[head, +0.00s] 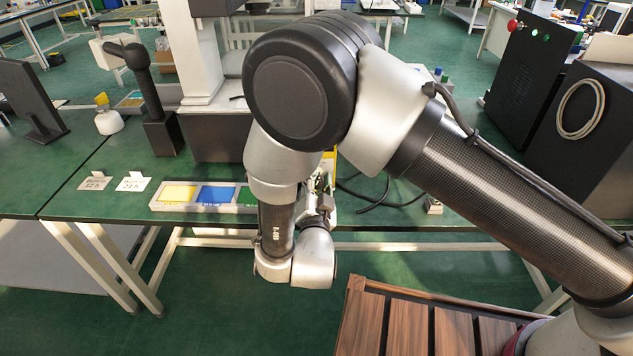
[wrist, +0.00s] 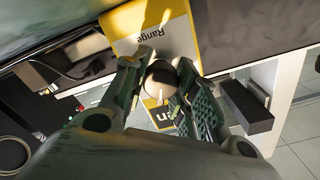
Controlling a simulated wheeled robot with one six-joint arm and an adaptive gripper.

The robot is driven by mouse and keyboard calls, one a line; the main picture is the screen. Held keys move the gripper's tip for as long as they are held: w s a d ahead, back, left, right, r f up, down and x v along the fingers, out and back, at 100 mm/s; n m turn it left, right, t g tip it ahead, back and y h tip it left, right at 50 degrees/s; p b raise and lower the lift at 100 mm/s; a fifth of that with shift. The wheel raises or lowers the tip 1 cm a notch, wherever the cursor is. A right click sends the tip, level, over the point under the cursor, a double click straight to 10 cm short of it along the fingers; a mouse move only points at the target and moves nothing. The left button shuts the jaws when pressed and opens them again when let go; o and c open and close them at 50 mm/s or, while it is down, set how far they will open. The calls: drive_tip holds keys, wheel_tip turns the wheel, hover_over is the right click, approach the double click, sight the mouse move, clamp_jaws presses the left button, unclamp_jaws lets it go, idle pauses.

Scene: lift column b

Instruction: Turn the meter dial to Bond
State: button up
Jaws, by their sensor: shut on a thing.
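The meter (wrist: 185,38) is a yellow and white case with the printed word "Range" in the wrist view. Its dial (wrist: 160,80) is a rounded dark and pale knob with a white mark, below that word. My gripper (wrist: 158,85) has one finger on each side of the dial and is shut on it. Part of another label, ending in "en", shows below the dial. The word Bond is not legible, and the fingers hide part of the face. In the head view my arm hides most of the meter; a yellow strip (head: 328,165) of it shows.
The green bench (head: 60,203) holds a tray (head: 172,207) with yellow and blue compartments and two small cards (head: 133,182) to the left. Black cable (head: 375,200) lies right of my gripper. A slatted wooden surface (head: 410,325) is at the front.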

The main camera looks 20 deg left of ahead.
drive_tip(key=shift+m, duration=0.9)
drive_tip(key=o, duration=1.1)
drive_tip(key=shift+c, duration=0.2)
drive_tip(key=v, duration=0.7)
drive_tip(key=shift+s, duration=0.25)
drive_tip(key=shift+d, duration=0.1)
